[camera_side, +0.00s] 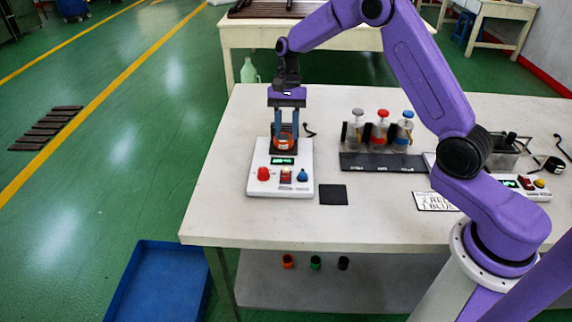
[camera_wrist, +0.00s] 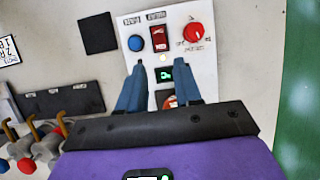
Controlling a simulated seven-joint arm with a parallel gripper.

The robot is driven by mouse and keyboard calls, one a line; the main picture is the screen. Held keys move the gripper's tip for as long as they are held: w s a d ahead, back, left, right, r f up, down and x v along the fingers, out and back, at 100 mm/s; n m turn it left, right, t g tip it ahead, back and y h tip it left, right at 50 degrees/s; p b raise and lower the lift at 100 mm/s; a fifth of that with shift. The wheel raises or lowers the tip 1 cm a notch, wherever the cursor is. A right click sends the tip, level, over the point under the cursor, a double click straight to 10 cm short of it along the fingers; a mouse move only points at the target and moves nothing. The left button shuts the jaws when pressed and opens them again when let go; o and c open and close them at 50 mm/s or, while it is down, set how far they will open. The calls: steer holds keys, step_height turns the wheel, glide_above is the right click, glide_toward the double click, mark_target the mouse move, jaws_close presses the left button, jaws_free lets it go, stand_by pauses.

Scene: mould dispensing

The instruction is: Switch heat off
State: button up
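The white heater unit (camera_side: 253,185) stands on the table. Its front panel has a red knob (camera_wrist: 195,32), a red rocker switch (camera_wrist: 159,38), a blue button (camera_wrist: 135,43) and a lit green display (camera_wrist: 165,73). A small pale-yellow light (camera_wrist: 163,57) shows above the display in the wrist view. An orange-red vessel (camera_side: 285,140) sits on the heater's dark plate. My gripper (camera_side: 286,127) points down over the plate with its fingers apart. In the wrist view my gripper (camera_wrist: 163,65) partly hides the vessel, and I see no finger closed on it.
A dark rack (camera_side: 375,162) with several capped bottles stands to the right. A black square pad (camera_side: 333,194) lies beside the heater. A second white unit (camera_side: 535,193) is at the far right. The table's left edge is close to the heater. The front left tabletop is clear.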

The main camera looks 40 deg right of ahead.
mark_target(286, 173)
steer(key=x, duration=1)
jaws_close()
